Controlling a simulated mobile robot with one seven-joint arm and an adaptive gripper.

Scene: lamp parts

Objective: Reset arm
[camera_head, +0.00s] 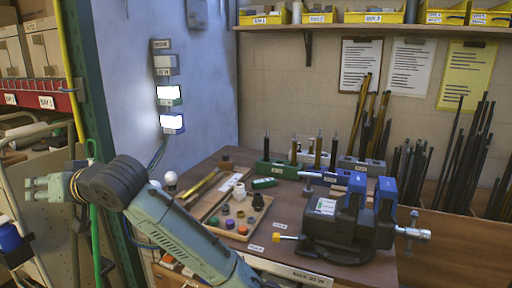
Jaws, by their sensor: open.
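My gripper (33,188) is at the left of the view, pointing left, with its fingers apart and nothing seen between them. It is out to the left of the workbench (320,210), well away from the parts on it. My arm reaches up to it from the bottom of the picture. On the bench a wooden tray (262,216) holds small coloured pieces. A white fitting (239,190) stands behind the tray. A white bulb-like part (171,178) is at the bench's left end, partly close behind my arm.
A black vise with blue jaws (350,215) fills the bench's right side. Racks (285,168) with upright rods stand at the back, and loose dark rods (430,170) lean right. A shelf of yellow bins (380,17) runs above.

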